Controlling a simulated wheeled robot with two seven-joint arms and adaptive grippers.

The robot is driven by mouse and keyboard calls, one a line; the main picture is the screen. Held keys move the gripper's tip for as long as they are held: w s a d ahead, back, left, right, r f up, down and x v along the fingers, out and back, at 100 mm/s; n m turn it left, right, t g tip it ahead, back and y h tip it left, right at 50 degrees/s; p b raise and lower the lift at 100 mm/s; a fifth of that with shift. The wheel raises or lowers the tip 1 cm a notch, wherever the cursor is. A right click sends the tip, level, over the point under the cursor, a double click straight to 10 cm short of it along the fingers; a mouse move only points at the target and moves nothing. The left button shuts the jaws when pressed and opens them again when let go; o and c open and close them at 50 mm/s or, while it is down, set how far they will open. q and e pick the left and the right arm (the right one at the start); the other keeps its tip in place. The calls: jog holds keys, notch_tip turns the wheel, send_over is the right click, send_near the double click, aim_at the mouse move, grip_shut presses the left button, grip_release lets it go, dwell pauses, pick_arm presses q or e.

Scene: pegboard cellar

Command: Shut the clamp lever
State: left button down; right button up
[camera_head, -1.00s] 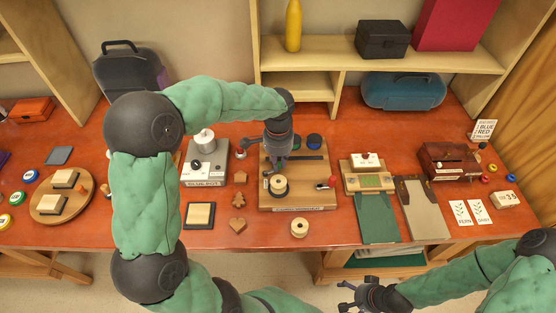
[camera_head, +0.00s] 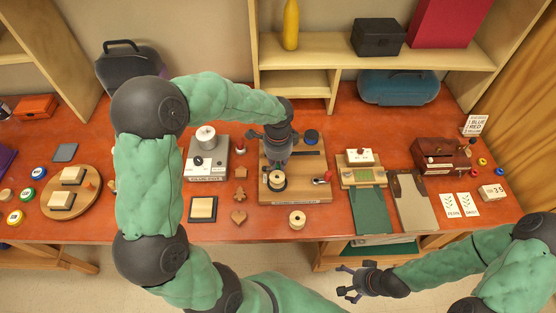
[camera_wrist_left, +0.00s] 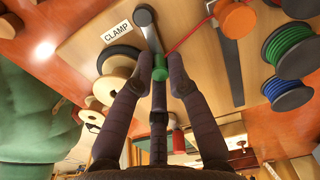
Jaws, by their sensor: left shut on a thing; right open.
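The clamp's grey lever (camera_wrist_left: 151,38) runs from a round pivot beside the "CLAMP" label (camera_wrist_left: 117,33) to a green knob (camera_wrist_left: 160,73) in the left wrist view. My left gripper (camera_wrist_left: 157,70) has its fingers on both sides of that knob and is shut on the lever's end. In the head view my left gripper (camera_head: 275,160) is low over the wooden board (camera_head: 300,195), hiding the lever. A red strand passes close to the lever's end. My right gripper (camera_head: 352,290) is open and empty, in front of the table's edge.
A pale spool (camera_head: 276,181) with a black base stands close to the left gripper. Blue (camera_wrist_left: 288,91), green (camera_wrist_left: 288,45) and orange (camera_wrist_left: 236,19) spools stand on the board's other side. A loose spool (camera_head: 297,219) lies in front of the board.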

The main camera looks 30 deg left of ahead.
aim_at(278, 166)
dwell(0.4)
pick_arm(q)
jog(key=c, duration=1.2)
grip_release()
notch_tip(278, 166, up, 12)
jog(key=shift+s, duration=0.1)
